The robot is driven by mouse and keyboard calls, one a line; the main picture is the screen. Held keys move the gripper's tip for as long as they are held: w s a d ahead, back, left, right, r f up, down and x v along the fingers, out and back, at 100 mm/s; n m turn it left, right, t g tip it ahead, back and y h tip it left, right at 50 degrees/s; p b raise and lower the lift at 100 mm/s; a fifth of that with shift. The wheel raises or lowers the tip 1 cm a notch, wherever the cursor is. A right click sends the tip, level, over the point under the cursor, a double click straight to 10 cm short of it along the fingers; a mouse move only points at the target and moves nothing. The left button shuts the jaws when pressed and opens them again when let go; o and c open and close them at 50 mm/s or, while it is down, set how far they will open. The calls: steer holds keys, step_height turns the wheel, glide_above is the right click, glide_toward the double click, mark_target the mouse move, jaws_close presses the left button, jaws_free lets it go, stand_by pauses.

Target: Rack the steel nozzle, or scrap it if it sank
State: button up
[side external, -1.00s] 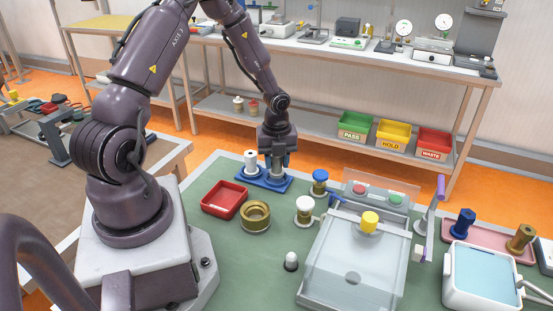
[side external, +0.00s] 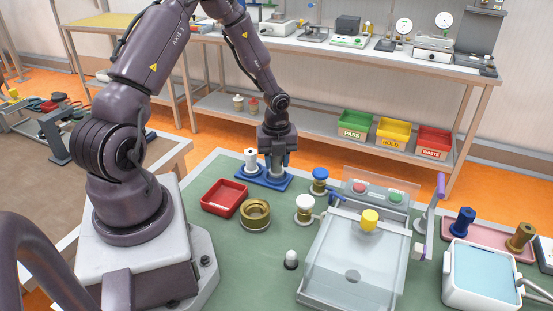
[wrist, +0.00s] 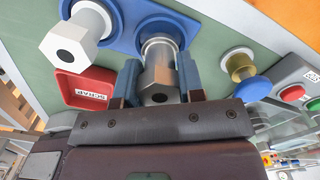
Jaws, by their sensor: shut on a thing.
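The steel nozzle (wrist: 160,72), a grey metal part with a hex end, is between the two blue fingers of my gripper (wrist: 160,80). In the side view my gripper (side external: 276,168) points down over the right-hand place of the blue rack (side external: 258,179). The jaws are shut on the nozzle, which stands upright there. Its far end meets a pale ring on the rack in the wrist view; how deep it sits is hidden. A white nozzle (side external: 251,160) stands in the rack's left place. The red scrap tray (wrist: 82,88) looks empty.
A brass ring (side external: 255,214), a white-topped part (side external: 304,207) and a blue-topped part (side external: 319,180) stand nearby. A clear tank (side external: 350,270) with a yellow-topped part (side external: 369,220) is at right. A button box (wrist: 297,82) stands beyond the blue-topped part.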

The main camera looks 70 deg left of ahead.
steer(key=shift+f, duration=0.75)
stand_by(0.7)
steer(key=o, duration=1.7)
steer(key=shift+r, duration=3.5)
